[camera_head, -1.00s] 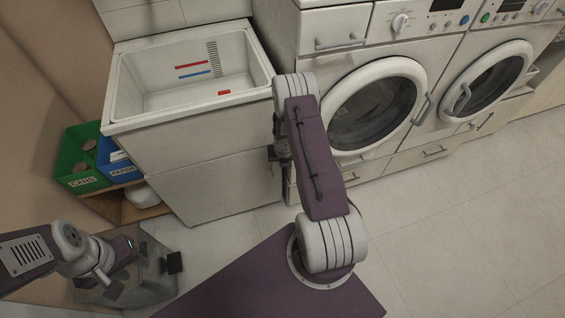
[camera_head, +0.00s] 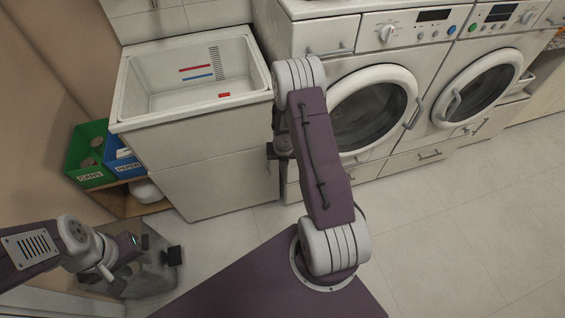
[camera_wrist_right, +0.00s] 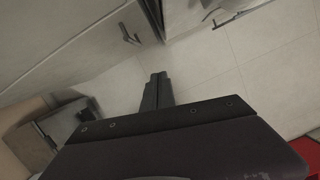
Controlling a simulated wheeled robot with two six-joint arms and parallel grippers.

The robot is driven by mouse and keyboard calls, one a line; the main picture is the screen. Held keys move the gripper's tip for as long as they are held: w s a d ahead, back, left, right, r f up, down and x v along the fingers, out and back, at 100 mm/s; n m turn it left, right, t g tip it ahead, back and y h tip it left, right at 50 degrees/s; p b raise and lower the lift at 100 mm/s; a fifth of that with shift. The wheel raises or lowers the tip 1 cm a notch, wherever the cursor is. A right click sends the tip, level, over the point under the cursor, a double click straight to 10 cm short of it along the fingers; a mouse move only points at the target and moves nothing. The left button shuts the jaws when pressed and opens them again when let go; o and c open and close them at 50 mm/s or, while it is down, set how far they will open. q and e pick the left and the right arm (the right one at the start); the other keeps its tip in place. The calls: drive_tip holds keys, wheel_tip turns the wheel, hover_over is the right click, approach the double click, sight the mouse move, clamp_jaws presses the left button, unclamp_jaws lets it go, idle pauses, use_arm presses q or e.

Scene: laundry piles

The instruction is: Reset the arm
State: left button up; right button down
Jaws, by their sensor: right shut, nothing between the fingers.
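My left arm comes in from the left edge in the head view. Its gripper (camera_head: 146,270) hangs low at the bottom left, with its dark finger pads apart and nothing seen between them. My right arm (camera_head: 322,165) is folded in the middle of the head view, in front of the sink cabinet and the washer. Its gripper is mostly hidden behind the arm there. In the right wrist view the right gripper (camera_wrist_right: 157,88) has its two dark fingers together, empty, over the pale floor.
A white sink (camera_head: 190,105) stands behind, with red and blue marks inside. A green cans bin (camera_head: 90,158) and a blue paper bin (camera_head: 122,164) sit on a wooden shelf at left. Two front-loading machines (camera_head: 372,112) (camera_head: 478,92) stand at right. The tiled floor (camera_head: 470,215) at right is clear.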

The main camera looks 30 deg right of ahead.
drive_tip(key=w+a+r+m+t+p, duration=0.1)
drive_tip(key=w+a+r+p, duration=0.15)
drive_tip(key=r, duration=0.55)
drive_tip(key=w+a+r+m+t+p, duration=0.1)
drive_tip(key=a+r+p, duration=0.15)
drive_tip(key=r, duration=0.55)
drive_tip(key=w+a+r+m+t+p, duration=0.1)
drive_tip(key=a+r+p, duration=0.15)
drive_tip(key=r, duration=0.55)
drive_tip(key=s+a+r+m+g+p, duration=0.15)
drive_tip(key=s+a+r+m, duration=0.4)
drive_tip(key=s+m, duration=0.6)
drive_tip(key=s+a+f+m+g+y, duration=0.1)
drive_tip(key=s+m, duration=0.6)
drive_tip(key=m, duration=0.8)
drive_tip(key=shift+s+a+f+m+g+y, duration=0.3)
drive_tip(key=shift+s+a+f+m+g, duration=0.1)
drive_tip(key=shift+a+f+g, duration=0.55)
